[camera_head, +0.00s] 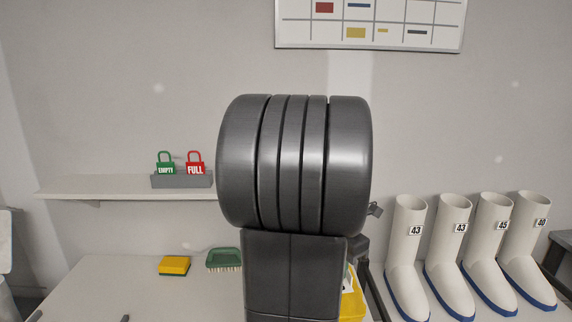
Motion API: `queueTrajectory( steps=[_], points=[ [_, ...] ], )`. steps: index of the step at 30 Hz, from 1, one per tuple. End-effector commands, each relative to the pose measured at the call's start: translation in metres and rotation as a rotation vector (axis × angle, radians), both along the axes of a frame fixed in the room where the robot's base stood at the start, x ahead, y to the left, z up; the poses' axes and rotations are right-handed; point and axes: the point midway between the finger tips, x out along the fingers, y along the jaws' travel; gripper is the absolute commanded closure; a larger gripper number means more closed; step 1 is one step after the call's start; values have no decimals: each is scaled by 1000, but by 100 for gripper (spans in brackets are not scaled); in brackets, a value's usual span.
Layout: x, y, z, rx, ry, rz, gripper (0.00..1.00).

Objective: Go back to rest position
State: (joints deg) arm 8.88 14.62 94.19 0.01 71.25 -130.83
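My own arm, a large dark grey ribbed joint above a boxy link, fills the middle of the head view. I cannot make out my gripper or its fingers; the arm may hide them. A small dark piece shows at the right edge of the joint, but I cannot tell what it is.
A wall shelf (110,187) at left holds a grey holder (182,181) with green EMPTY (165,165) and red FULL (195,165) tags. A yellow sponge (174,265) and green brush (224,259) lie on the bench (110,285). Several white boots (447,250) stand right. A yellow object (353,302) is partly hidden.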

Motion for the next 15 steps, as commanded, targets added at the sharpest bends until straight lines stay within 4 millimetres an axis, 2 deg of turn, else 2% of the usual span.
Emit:
queueTrajectory(
  steps=[1,15],
  points=[
    [0,0,10,0,-1,0,100],
    [0,0,64,0,-1,0,100]
  ],
)
